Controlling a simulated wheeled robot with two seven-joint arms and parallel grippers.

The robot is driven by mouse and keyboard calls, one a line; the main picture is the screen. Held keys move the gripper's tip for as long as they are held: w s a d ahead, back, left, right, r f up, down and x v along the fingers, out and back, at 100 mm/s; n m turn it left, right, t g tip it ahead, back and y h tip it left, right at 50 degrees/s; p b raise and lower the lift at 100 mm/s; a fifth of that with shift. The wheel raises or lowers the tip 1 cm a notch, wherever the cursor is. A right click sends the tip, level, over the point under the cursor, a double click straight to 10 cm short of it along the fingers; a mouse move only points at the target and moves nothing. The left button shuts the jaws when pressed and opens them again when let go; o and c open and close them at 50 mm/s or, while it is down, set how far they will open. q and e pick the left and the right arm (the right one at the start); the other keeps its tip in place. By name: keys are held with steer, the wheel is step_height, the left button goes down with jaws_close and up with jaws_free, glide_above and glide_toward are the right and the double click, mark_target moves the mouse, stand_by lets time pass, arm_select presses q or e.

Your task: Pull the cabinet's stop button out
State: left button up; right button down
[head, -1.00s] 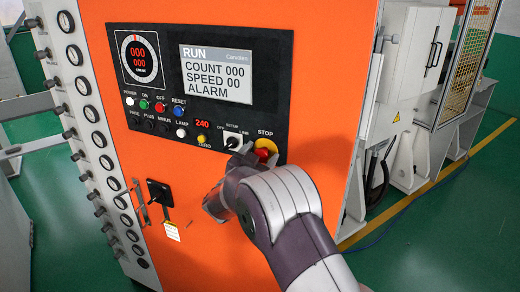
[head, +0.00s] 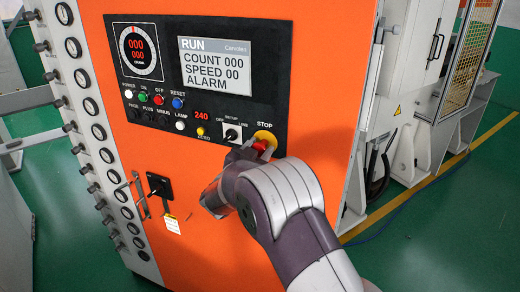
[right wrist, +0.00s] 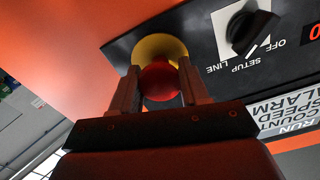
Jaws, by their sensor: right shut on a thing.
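The orange cabinet (head: 230,225) carries a black control panel with a screen that reads RUN. The red stop button (head: 262,146) sits on its yellow base (head: 265,136) at the panel's lower right, under the word STOP. My right gripper (head: 256,149) is at the button. In the right wrist view the gripper (right wrist: 158,88) has one finger on each side of the red button (right wrist: 160,82), shut on it, with the yellow base (right wrist: 158,47) behind. My left gripper is not in view.
A black selector switch (head: 231,134) sits just left of the button. A black handle (head: 158,186) and gauges (head: 98,132) are further left. Grey machinery (head: 410,90) stands to the right, with green floor (head: 440,230) in front.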

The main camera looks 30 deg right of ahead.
steer(key=c, duration=0.5)
jaws_free()
steer(key=shift+r, duration=0.1)
steer(key=shift+c, duration=0.2)
steer(key=shift+s+a, duration=0.15)
steer(key=b+v, duration=0.4)
steer(key=v, duration=0.8)
steer(key=shift+s+a+b, duration=0.2)
steer(key=shift+s+b, duration=0.05)
steer(key=shift+b, duration=0.05)
